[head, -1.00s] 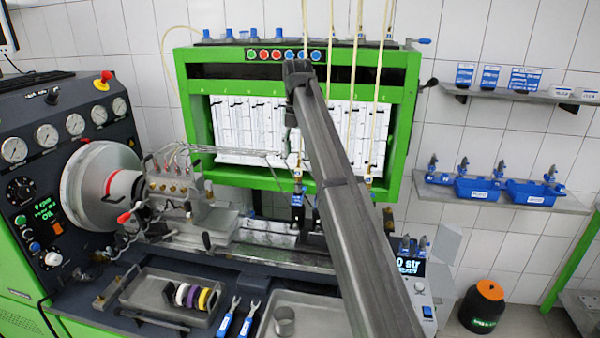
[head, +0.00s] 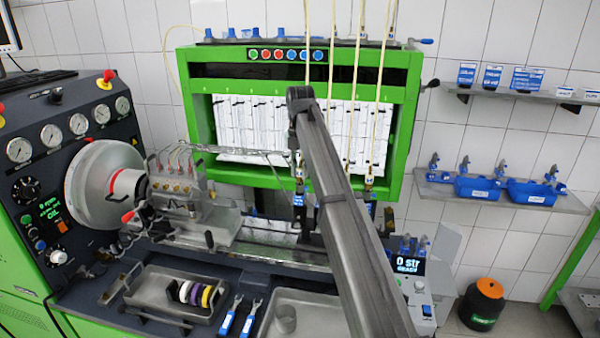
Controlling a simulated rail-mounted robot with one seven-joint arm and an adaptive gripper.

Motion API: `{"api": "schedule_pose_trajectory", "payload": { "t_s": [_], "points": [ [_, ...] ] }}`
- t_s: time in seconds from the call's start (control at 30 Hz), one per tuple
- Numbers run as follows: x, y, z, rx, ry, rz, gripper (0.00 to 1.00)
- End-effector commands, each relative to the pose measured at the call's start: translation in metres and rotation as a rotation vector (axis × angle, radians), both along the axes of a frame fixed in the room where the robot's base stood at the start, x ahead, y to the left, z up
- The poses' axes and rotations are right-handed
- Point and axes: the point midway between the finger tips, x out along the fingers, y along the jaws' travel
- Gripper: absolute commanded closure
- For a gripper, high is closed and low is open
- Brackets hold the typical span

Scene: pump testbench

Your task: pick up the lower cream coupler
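Several coupler rings stand on edge in a row in a grey metal tray (head: 150,315) on the bench at the lower left. A pale, cream-looking coupler (head: 185,291) stands between a dark one and a purple one (head: 195,294). A yellowish coupler (head: 207,297) stands at the right end of the row, lowest in the picture. I cannot tell from the colours alone which is the lower cream one. My arm crosses the middle of the view, well right of the tray. My gripper does not show; the far end of the arm is hidden behind its own link.
Two blue-handled wrenches (head: 240,316) lie right of the tray, beside a shallow metal tray with a grey cup (head: 286,319). The pump (head: 180,190) and round flywheel housing (head: 102,185) stand behind. A green-framed cabinet (head: 190,110) stands at the back.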

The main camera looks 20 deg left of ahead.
Motion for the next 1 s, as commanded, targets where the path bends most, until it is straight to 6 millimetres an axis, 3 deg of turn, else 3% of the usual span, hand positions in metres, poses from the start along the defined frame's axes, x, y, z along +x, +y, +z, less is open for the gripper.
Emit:
{"api": "schedule_pose_trajectory", "payload": {
  "t_s": [0.47, 0.67, 0.9, 1.0],
  "points": [
    [0.001, 0.0, 0.006, 0.0, 0.0, 0.0, 1.0],
    [0.002, 0.001, 0.031, 0.001, -0.001, 0.0, 1.0],
    [0.001, 0.001, 0.084, 0.0, 0.0, 0.0, 1.0],
    [0.0, 0.0, 0.095, -0.001, 0.001, 0.0, 1.0]
  ]
}}
